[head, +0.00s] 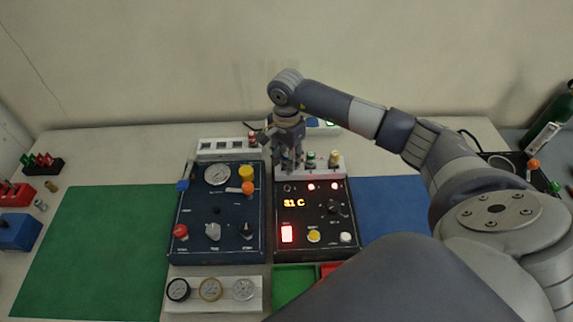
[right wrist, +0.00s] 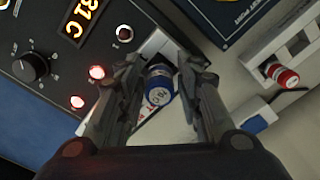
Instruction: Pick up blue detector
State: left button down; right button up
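The blue detector (right wrist: 158,92), with a blue cap and a pale metal ring, stands in a white holder (right wrist: 158,45) in the right wrist view. My right gripper (right wrist: 163,68) is open, with one finger on each side of the detector. Narrow gaps seem to show between the fingers and the detector. In the head view my right gripper (head: 287,160) points down at the left end of the white rack (head: 338,171), and it hides the blue detector there. My left gripper is not in view.
Green-topped (head: 311,158) and yellow-topped (head: 334,158) detectors stand to the right in the rack. A black panel (head: 290,252) with a lit display is in front. A dark blue gauge panel (head: 190,250) is to the left. A red-capped piece (right wrist: 286,76) sits in another white holder nearby.

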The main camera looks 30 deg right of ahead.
grip_shut()
jog(key=shift+r, duration=0.1)
